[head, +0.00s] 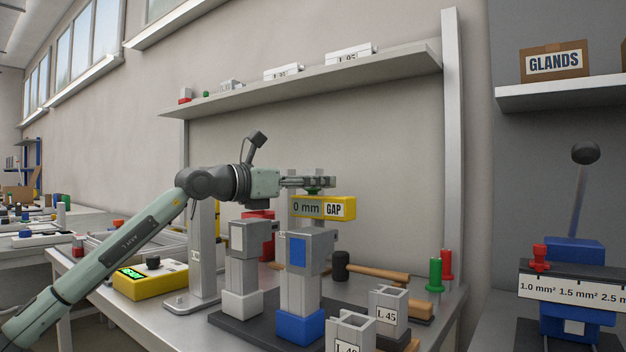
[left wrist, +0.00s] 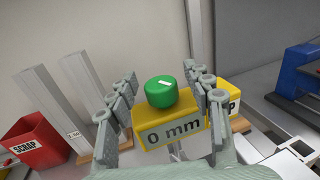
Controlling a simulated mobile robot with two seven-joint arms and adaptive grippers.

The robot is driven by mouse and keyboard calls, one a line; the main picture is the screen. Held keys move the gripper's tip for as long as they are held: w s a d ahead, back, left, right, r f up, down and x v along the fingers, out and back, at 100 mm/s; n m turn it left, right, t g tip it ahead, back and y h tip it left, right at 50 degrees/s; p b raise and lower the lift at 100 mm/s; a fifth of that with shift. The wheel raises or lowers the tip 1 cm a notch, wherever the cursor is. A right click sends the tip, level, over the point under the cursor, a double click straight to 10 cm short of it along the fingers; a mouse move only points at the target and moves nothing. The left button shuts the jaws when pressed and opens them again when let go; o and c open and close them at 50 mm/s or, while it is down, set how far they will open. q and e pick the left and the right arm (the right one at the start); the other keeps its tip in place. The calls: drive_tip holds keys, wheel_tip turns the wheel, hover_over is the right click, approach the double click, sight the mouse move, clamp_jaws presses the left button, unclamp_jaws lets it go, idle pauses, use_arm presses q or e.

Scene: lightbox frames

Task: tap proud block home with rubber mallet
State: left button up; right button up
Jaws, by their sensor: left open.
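My left gripper (head: 318,183) is in the air above the bench, its fingers open on either side of a green knob (left wrist: 161,92) on a yellow box marked "0 mm GAP" (head: 340,208). The box also shows in the left wrist view (left wrist: 172,130). I cannot tell whether the fingers touch the knob. A mallet with a black head (head: 341,265) and wooden handle (head: 378,272) lies behind two upright grey profiles. One profile stands in a white base (head: 242,304), the other in a blue base (head: 300,326). Which block is proud I cannot tell. My right gripper is not in view.
A yellow device with a green display (head: 150,282) stands left of a grey post (head: 204,255). Grey "L 45" (head: 388,309) and "L 40" (head: 350,334) sockets stand in front. Green (head: 435,272) and red (head: 447,264) posts stand right. The red SCRAP bin (left wrist: 33,143) is behind.

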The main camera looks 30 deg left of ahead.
use_arm(q)
drive_tip(key=shift+w, duration=0.1)
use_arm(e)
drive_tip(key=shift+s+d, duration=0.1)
use_arm(q)
clamp_jaws()
idle(0.4)
drive_tip(key=m+g+h+p, duration=0.2)
drive_tip(key=h, duration=0.1)
drive_tip(key=shift+r+h, duration=0.1)
drive_tip(key=shift+h, duration=0.2)
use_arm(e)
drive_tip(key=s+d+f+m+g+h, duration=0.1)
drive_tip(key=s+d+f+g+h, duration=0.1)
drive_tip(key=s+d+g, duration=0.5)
use_arm(q)
drive_tip(key=m+g+h+p, duration=0.2)
drive_tip(key=m+g+h, duration=0.1)
drive_tip(key=shift+m, duration=0.3)
drive_tip(key=shift+g+h+p, duration=0.4)
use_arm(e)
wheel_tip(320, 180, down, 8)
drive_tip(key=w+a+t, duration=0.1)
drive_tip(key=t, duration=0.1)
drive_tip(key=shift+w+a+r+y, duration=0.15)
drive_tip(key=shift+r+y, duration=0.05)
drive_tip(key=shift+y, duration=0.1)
use_arm(q)
unclamp_jaws()
